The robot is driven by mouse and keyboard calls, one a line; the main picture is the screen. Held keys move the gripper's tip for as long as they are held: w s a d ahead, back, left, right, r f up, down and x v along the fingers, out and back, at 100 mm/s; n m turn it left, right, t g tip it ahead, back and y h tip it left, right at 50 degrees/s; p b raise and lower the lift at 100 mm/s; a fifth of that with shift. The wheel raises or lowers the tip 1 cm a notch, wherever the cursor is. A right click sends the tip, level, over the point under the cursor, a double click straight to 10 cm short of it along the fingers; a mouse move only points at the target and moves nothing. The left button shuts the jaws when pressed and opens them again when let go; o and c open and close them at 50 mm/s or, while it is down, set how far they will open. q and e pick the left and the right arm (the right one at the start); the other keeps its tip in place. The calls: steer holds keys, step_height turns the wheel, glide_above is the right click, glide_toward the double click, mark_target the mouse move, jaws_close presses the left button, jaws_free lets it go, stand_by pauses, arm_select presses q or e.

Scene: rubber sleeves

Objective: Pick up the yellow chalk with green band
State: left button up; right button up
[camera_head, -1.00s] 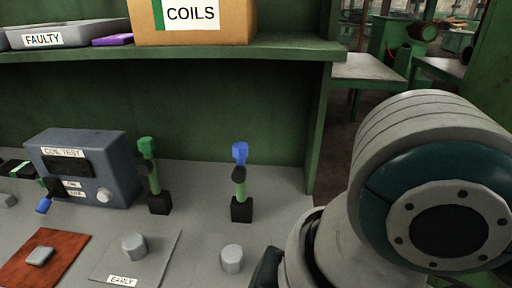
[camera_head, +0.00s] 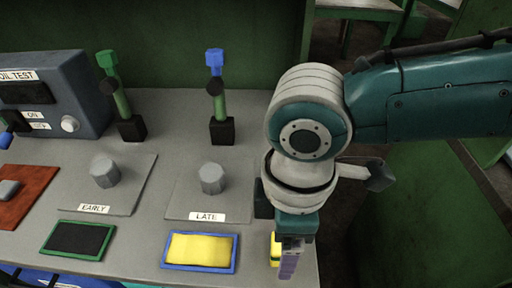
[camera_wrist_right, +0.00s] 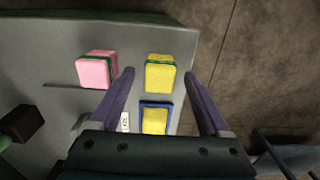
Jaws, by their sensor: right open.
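The yellow chalk with green band (camera_wrist_right: 160,75) is a block on the grey tabletop, seen between my right gripper's fingers in the right wrist view. In the head view a yellow part of it (camera_head: 275,248) shows beside the fingers, mostly hidden. My right gripper (camera_head: 288,262) points down at the table's right end. Its two purple fingers are open, one on each side of the chalk in the wrist view (camera_wrist_right: 158,82). Whether they touch it cannot be told. My left gripper is not in view.
A pink block with a green band (camera_wrist_right: 97,69) lies left of the chalk in the wrist view. A blue-framed yellow pad (camera_head: 200,249), a green-framed dark pad (camera_head: 78,239), grey knobs and two upright coil stands (camera_head: 222,130) are on the table. The table edge is close on the right.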

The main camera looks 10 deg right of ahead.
steer(key=shift+f, duration=0.8)
jaws_close()
